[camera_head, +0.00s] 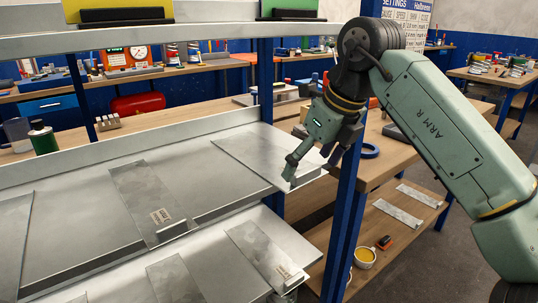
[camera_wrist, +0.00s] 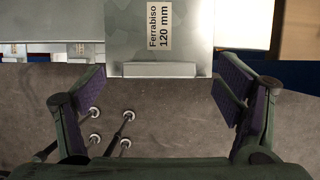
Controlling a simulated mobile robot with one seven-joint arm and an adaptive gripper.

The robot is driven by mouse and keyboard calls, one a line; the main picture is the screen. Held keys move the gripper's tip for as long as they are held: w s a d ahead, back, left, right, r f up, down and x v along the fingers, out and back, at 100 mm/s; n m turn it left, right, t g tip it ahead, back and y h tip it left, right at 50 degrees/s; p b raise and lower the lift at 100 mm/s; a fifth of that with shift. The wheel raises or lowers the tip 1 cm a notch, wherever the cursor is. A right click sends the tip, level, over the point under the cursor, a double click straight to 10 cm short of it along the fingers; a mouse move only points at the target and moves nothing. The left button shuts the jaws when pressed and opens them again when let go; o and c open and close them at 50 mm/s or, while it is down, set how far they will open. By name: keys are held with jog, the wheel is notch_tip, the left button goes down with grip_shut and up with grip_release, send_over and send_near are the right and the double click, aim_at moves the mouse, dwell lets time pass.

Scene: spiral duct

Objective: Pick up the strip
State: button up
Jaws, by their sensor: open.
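In the wrist view a grey metal strip (camera_wrist: 125,35) lies ahead, with a cream label (camera_wrist: 160,25) reading "Ferrabiso 120 mm" and a raised lip (camera_wrist: 158,69) at its near end. In the head view my gripper (camera_head: 308,163) hangs at the right front edge of the upper shelf, beside a wide metal strip (camera_head: 255,155). Another labelled strip (camera_head: 145,195) lies mid-shelf. Which one the wrist view shows is likely the wide one; its label is hidden in the head view.
A blue rack post (camera_head: 345,215) stands close to my gripper. A lower shelf holds more strips (camera_head: 262,252). Open floor shows below the shelf edge.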

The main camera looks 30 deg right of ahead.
jog(key=shift+x, duration=0.8)
jog(key=shift+c, duration=0.2)
jog(key=c, duration=1.4)
jog(key=shift+r, duration=0.1)
